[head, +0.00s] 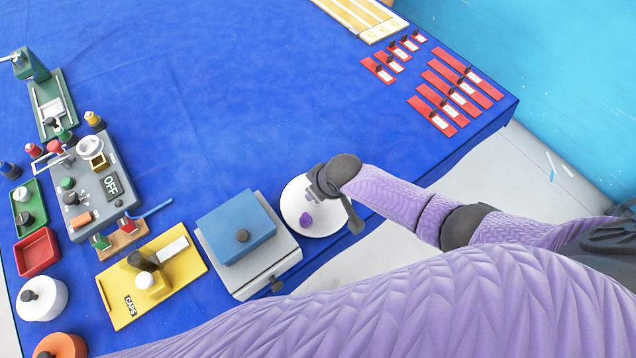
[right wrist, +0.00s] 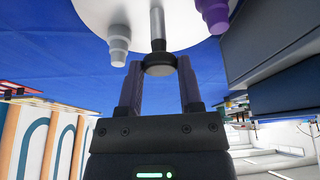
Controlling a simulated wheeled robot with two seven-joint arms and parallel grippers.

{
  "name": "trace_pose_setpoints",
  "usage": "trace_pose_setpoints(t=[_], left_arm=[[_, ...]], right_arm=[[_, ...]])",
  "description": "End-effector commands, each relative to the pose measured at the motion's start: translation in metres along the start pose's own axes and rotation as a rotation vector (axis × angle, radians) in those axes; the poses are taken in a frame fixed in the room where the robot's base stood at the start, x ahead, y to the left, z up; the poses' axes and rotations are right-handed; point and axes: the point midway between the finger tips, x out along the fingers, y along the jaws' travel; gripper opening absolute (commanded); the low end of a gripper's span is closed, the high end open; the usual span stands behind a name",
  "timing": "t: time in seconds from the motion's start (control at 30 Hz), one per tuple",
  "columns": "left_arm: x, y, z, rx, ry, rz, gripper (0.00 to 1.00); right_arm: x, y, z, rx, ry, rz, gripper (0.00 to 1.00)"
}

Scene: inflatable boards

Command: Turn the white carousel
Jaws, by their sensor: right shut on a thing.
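The white carousel (head: 296,215) is a round white disc beside the blue-lidded box, near the table's front edge. A small purple stepped piece (head: 306,220) stands on it. In the right wrist view the disc (right wrist: 186,28) fills the top, with a white stepped piece (right wrist: 118,42), the purple one (right wrist: 214,14) and a silver post (right wrist: 157,22) with a dark knob (right wrist: 158,66). My right gripper (right wrist: 158,76) is shut on this knob, one finger on each side. In the head view my right gripper (head: 322,184) covers part of the disc. My left gripper is out of view.
The grey box with a blue lid (head: 236,226) stands close to the carousel's left. Further left are a yellow board (head: 122,308), a grey control box (head: 84,212) and a white round pot (head: 52,306). Red strips (head: 476,84) lie far right. The cloth's middle (head: 230,110) is clear.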

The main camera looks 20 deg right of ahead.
Motion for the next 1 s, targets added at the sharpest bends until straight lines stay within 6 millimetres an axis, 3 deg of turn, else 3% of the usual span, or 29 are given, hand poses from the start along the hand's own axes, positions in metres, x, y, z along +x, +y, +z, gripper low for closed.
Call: trace_pose_setpoints(t=[0.4, 1.0], left_arm=[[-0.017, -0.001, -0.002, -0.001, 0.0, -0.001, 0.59], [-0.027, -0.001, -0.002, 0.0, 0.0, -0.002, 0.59]], right_arm=[[-0.002, -0.002, -0.001, 0.191, 0.001, 0.078, 0.0], [-0.001, -0.003, -0.002, 0.397, 0.002, 0.164, 0.0]])
